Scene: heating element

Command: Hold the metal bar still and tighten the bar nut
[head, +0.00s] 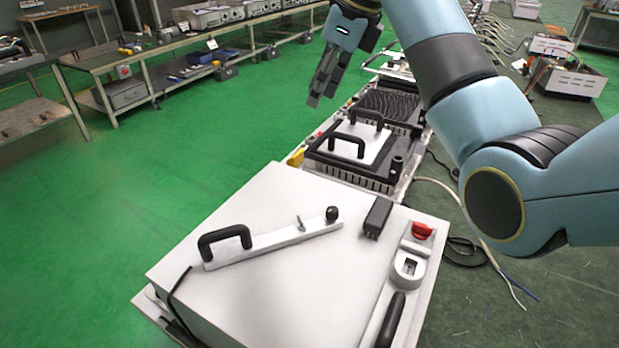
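The metal bar (270,240) lies at a slant across the top of a white box in the foreground. A black arched handle (224,241) stands on its left end and a black round knob (332,213) on its right end. A small metal wing-shaped piece (300,223), which looks like the bar nut, stands on the bar near the knob. My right gripper (322,98) hangs in the air well beyond the box, fingers pointing down, touching nothing visible. Its two fingers are seen close together, so their opening is unclear. My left gripper is not in view.
The white box (215,290) also carries a black block (377,217), a red knob (421,230) and a black handle at its right side. A white plate with two black handles (348,144) lies behind. Cables lie on the floor at right. Green floor is clear at left.

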